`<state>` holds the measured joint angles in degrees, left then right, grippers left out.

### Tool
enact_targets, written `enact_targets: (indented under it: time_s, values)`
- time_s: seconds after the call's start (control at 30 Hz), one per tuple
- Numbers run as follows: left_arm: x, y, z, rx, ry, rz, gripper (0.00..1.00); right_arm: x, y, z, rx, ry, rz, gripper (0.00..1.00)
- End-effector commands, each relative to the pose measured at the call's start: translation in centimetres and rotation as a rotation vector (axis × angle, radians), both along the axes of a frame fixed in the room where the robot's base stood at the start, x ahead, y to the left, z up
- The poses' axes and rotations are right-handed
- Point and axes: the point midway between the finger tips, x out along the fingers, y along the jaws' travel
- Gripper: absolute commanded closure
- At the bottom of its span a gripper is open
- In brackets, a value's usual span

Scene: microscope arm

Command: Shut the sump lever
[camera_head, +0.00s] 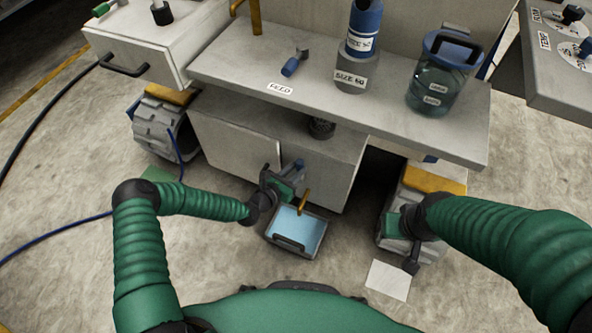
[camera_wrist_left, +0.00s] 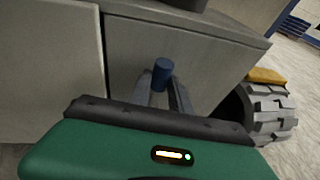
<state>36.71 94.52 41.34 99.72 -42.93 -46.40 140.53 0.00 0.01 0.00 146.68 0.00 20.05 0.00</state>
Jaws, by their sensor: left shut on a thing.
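The sump lever (camera_head: 297,165) has a blue handle and sits low on the front of the grey cabinet, above a brass spout (camera_head: 304,201). My left gripper (camera_head: 291,175) is at this lever. In the left wrist view the blue handle (camera_wrist_left: 162,72) stands between the fingers of my left gripper (camera_wrist_left: 163,88), which is shut on it. The lever's base is hidden behind the gripper. My right gripper (camera_head: 411,264) hangs low at the right, away from the lever, and its jaws are too small to read.
A tray of blue liquid (camera_head: 296,230) stands on the floor under the spout. The bench top (camera_head: 400,120) overhangs the cabinet and holds a FEED lever (camera_head: 292,66), a SIZE 60 container (camera_head: 352,72) and a lidded jar (camera_head: 440,80). Wheels (camera_head: 165,125) flank the cabinet.

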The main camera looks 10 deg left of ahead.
Motion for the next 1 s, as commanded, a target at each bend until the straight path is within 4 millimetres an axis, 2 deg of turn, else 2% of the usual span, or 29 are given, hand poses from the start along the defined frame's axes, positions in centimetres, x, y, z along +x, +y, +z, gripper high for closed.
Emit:
enact_targets:
  time_s: [0.03,0.13,0.17,0.33,0.6,0.73,0.87,1.0]
  values:
    - [-0.3,0.2,-0.6,0.002,0.014,0.001,1.0,0.0,0.0,0.0,0.0,0.0,0.0,0.75]
    - [-0.3,0.2,-0.6,0.003,0.015,0.001,1.0,0.0,0.0,0.0,0.0,0.0,0.0,0.75]
    - [-0.3,0.2,-0.6,0.003,0.015,0.001,0.75,0.0,0.0,0.0,0.0,0.0,0.0,0.75]
    - [-0.2,0.1,-0.4,0.002,0.009,0.002,0.54,0.0,0.0,0.0,0.0,0.0,0.0,0.75]
    - [-0.1,0.1,-0.1,0.002,0.004,0.002,0.54,0.0,0.0,0.0,0.0,0.0,0.0,0.75]
    - [-1.0,0.7,0.4,0.002,0.005,0.003,0.54,0.0,0.0,0.7,0.0,0.0,0.0,0.75]
    - [-3.4,2.2,1.5,0.0,0.007,0.006,0.54,0.0,0.0,2.1,0.0,0.0,0.0,0.75]
    - [-6.9,4.2,2.7,-0.001,0.009,0.008,0.54,0.0,0.0,3.6,0.0,0.0,0.0,0.75]
